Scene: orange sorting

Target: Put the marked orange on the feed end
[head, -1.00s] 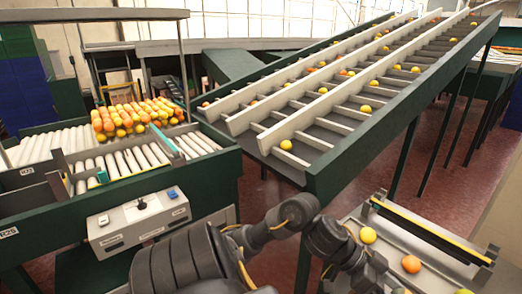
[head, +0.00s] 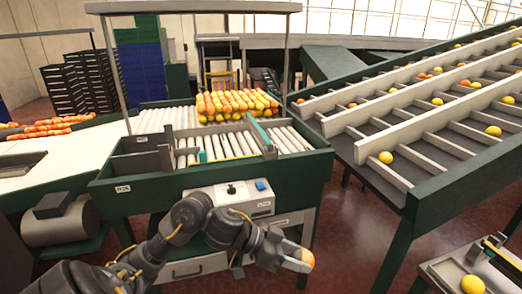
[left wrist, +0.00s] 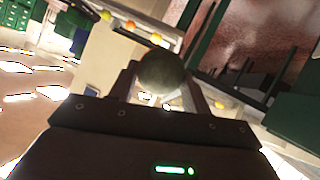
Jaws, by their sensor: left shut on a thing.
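My left gripper (head: 303,260) is shut on an orange (head: 307,258), held in the air in front of the green roller table. In the left wrist view the same orange (left wrist: 161,73) sits between the two fingers of my left gripper (left wrist: 163,88) and looks dark and greenish in shadow. I cannot make out a mark on it. The roller table (head: 300,165) has bare rollers in front and a block of several oranges (head: 237,104) at its back. I cannot tell which part is the feed end. My right gripper is not in view.
A grey control box (head: 262,208) is on the table's front. A sloped green conveyor (head: 420,160) with several fruits is at right. A tray (head: 440,270) with a yellow fruit (head: 472,284) is at lower right. Black crates (head: 85,85) stand at back left.

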